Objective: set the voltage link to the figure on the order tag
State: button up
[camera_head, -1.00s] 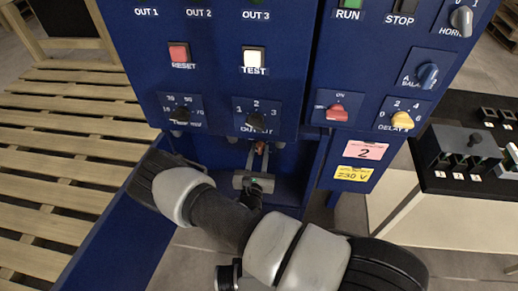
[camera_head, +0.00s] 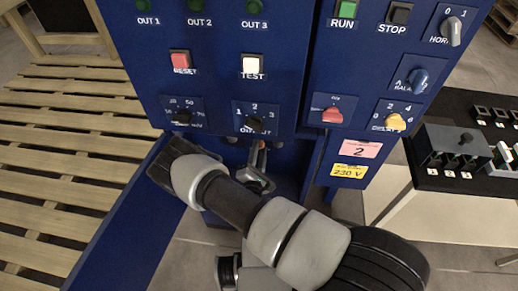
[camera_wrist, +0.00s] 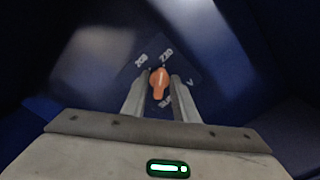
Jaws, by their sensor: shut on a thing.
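The voltage link is an orange knob (camera_wrist: 159,84) on a dark plate marked 208 and 230, with further lettering partly hidden below. In the wrist view my gripper (camera_wrist: 160,88) has a finger on each side of the knob and is shut on it. The knob's upper end faces the side with the figures, near 230; its exact setting is hard to read. In the head view my gripper (camera_head: 258,172) reaches under the panel's lower edge, where a bit of orange shows. The yellow order tag (camera_head: 350,171) reads 230 V.
A pink tag (camera_head: 361,149) reading 2 is above the yellow one. A wooden pallet (camera_head: 60,150) lies left. A black-topped bench (camera_head: 440,115) stands right.

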jog(key=shift+m, duration=0.8)
jog(key=o, duration=0.7)
jog(key=shift+c, duration=0.2)
jog(key=s+a, duration=0.3)
jog(key=s, duration=1.4)
jog(key=shift+a+p, duration=0.15)
jog(key=shift+p, duration=0.3)
jog(key=shift+s, duration=0.15)
